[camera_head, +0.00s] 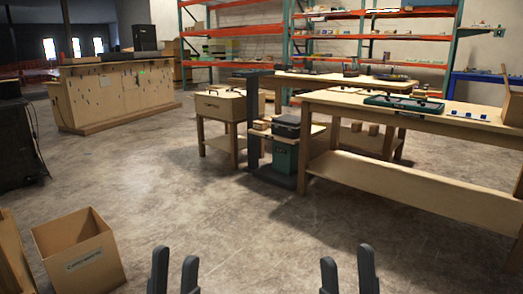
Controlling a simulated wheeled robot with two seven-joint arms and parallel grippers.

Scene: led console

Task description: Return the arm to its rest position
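My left gripper (173,272) shows at the bottom edge of the head view, left of the middle. Its two dark fingers point up and stand apart with bare floor between them. My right gripper (348,272) shows at the bottom edge, right of the middle. Its two dark fingers also stand apart, with nothing between them. Both grippers are over open concrete floor and touch nothing that I can see. The arms behind the fingers are out of the picture. The console is hard to pick out; a small green light (141,73) shows on the wooden counter (110,98) at the back left.
An open cardboard box (82,262) stands at the lower left. A long wooden workbench (420,190) with a green tray (403,104) on it stands at the right. A smaller wooden table (221,107) and shelving racks (400,13) stand behind. The middle floor is clear.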

